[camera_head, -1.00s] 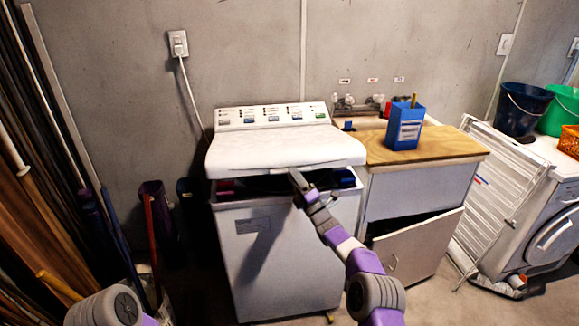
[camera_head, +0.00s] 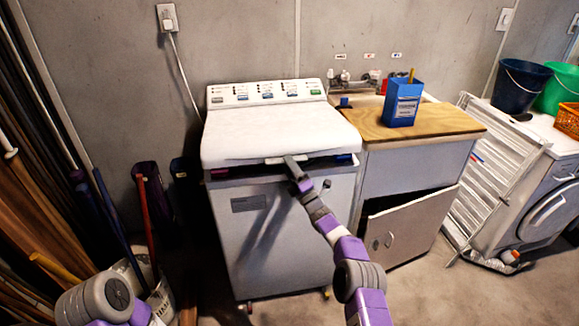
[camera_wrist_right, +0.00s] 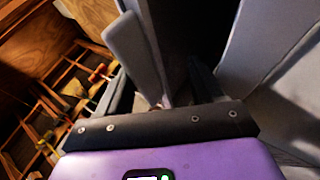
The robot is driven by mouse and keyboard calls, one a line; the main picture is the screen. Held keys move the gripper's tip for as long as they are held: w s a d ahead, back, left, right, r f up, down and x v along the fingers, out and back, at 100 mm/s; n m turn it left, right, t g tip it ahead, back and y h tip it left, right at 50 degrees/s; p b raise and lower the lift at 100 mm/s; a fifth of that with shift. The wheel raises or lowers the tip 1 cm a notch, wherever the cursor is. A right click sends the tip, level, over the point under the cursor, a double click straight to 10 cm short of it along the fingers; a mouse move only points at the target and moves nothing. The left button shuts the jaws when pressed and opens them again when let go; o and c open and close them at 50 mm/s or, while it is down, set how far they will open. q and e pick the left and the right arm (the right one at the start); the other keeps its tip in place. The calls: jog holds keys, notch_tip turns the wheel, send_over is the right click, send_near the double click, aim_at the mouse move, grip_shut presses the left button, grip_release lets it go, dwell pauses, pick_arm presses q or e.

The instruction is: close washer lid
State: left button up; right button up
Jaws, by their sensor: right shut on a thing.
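The white washer lid (camera_head: 275,132) is lowered close to flat over the washer (camera_head: 262,235). A narrow dark gap shows under its front edge, with colored items visible at the left and right ends of the gap. My right gripper (camera_head: 291,161) is shut on the middle of the lid's front edge. In the right wrist view the gripper's fingers (camera_wrist_right: 165,65) stand on either side of a thin grey edge. What lies between the fingertips is partly dark there. A part of my left arm shows at the lower left of the head view, but its gripper does not.
A cabinet with a wooden top (camera_head: 425,123) and an ajar door stands right of the washer, with a blue box (camera_head: 402,103) on it. A drying rack (camera_head: 500,160) and a front loader stand farther right. Poles and boards crowd the left.

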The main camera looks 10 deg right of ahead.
dwell(0.7)
jog(key=p+v, duration=0.2)
jog(key=v, duration=0.5)
jog(key=shift+s+d+p, duration=0.15)
jog(key=shift+s+p, duration=0.05)
jog(key=shift+p, duration=0.15)
jog(key=shift+f, duration=0.1)
